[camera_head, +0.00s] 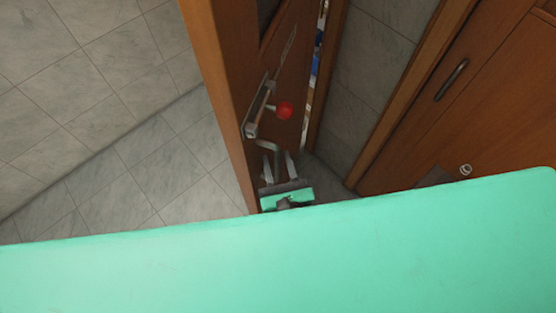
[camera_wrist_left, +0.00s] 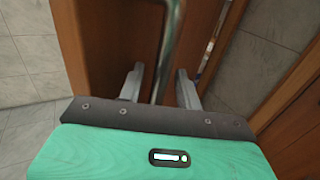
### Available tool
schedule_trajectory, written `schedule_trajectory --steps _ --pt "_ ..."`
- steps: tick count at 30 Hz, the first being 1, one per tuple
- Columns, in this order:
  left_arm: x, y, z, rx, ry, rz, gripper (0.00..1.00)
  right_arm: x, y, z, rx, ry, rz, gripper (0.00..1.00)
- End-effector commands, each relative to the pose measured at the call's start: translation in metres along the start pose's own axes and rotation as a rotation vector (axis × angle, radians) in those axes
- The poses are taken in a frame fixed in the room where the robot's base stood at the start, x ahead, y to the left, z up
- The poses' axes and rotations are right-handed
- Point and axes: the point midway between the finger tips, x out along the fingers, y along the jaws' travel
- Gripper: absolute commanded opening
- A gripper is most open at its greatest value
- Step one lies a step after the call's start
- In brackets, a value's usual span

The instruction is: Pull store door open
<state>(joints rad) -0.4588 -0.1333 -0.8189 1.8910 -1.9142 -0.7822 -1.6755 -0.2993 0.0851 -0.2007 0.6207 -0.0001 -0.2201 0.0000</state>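The brown wooden door (camera_head: 225,95) stands in the upper middle of the head view, its edge and one face showing. On the face is a metal latch plate (camera_head: 260,108) with a red knob (camera_head: 284,110) and a bent metal handle (camera_head: 268,147). My left gripper (camera_head: 278,160) is just below the handle, with its two fingers spread. In the left wrist view the handle (camera_wrist_left: 167,50) passes between the fingertips of the left gripper (camera_wrist_left: 160,80), with space visible on both sides. I cannot tell whether either finger touches it. My right gripper is not in view.
A narrow strip of coloured items (camera_head: 316,70) shows right of the door face. Another wooden door (camera_head: 490,90) with a dark handle (camera_head: 452,80) stands at the right. Grey tiled floor (camera_head: 130,190) lies to the left. My green body covers the bottom.

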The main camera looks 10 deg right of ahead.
Motion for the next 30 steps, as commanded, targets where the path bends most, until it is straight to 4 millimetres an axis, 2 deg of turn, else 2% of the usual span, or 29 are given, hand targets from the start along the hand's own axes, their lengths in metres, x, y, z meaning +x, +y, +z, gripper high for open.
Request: schedule_trajectory --steps 12,16,23,24,29,30 --pt "-0.061 -0.001 0.0 0.001 0.002 -0.002 0.35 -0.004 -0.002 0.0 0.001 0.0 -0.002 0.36" --pt "-0.07 -0.001 0.0 0.0 0.001 -0.001 0.35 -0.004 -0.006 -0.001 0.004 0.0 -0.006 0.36" --pt "-0.071 -0.001 0.0 0.0 0.0 -0.001 0.35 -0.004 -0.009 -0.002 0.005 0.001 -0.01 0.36" --pt "-0.071 -0.001 0.0 0.0 0.0 -0.001 0.33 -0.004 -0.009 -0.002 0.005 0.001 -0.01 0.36" --pt "-0.071 -0.001 0.0 0.0 0.0 -0.001 0.01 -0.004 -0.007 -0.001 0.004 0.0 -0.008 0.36" --pt "-0.071 -0.001 -0.001 -0.001 0.002 -0.001 0.0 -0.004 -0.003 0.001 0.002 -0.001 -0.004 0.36"
